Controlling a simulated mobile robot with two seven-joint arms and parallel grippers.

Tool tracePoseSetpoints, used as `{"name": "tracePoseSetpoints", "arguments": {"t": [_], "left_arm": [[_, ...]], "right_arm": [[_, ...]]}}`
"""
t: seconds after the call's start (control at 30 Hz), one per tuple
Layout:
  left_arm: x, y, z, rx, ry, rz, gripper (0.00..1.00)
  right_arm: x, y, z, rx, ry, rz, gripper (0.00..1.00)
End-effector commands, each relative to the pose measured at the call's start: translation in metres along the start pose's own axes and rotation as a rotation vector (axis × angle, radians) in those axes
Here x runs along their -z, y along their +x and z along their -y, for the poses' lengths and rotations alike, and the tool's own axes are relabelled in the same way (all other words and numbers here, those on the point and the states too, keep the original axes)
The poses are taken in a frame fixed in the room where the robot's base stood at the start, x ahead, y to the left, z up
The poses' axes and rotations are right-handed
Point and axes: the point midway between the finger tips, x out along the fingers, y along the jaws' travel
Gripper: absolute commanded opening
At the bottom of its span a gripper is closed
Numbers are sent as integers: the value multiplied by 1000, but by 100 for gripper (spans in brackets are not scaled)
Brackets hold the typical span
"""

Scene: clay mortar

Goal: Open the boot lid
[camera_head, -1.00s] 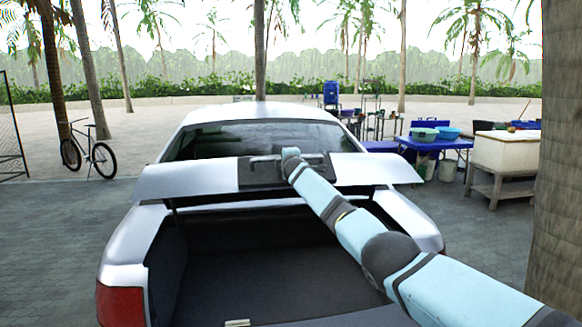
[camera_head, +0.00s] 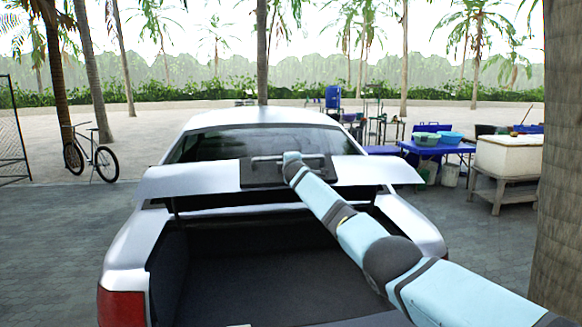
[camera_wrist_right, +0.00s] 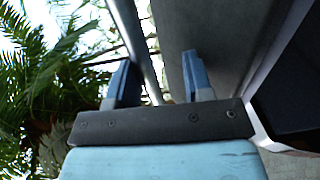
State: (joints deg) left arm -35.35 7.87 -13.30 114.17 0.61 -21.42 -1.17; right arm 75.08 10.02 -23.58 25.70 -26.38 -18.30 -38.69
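The silver car's boot lid (camera_head: 205,177) stands raised above the open boot, its edge toward me in the head view. A dark plate with a bar handle (camera_head: 268,160) sits on the lid. My right arm reaches from the lower right to the plate's right side. The right gripper itself is hard to make out there. In the right wrist view my right gripper (camera_wrist_right: 160,82) has its two fingers spread apart. A grey bar-like edge (camera_wrist_right: 136,45) passes between them; I cannot tell whether they touch it. My left gripper is not in view.
The dark boot interior (camera_head: 260,265) is open below the lid. Blue tables with basins (camera_head: 440,145) and a white chest on a stand (camera_head: 508,155) are at the right. A tree trunk (camera_head: 560,170) stands at the right edge. A bicycle (camera_head: 90,155) stands at the left, with open paving around it.

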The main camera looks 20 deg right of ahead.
Motion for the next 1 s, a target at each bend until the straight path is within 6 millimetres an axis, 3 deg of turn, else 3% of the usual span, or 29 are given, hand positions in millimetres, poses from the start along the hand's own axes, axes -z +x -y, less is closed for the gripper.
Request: {"name": "tracePoseSetpoints", "arguments": {"t": [0.37,1.0], "left_arm": [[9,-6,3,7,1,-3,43],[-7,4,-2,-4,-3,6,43]], "right_arm": [[-1,-30,1,2,-1,-2,44],[0,-125,1,-2,-1,-1,44]]}}
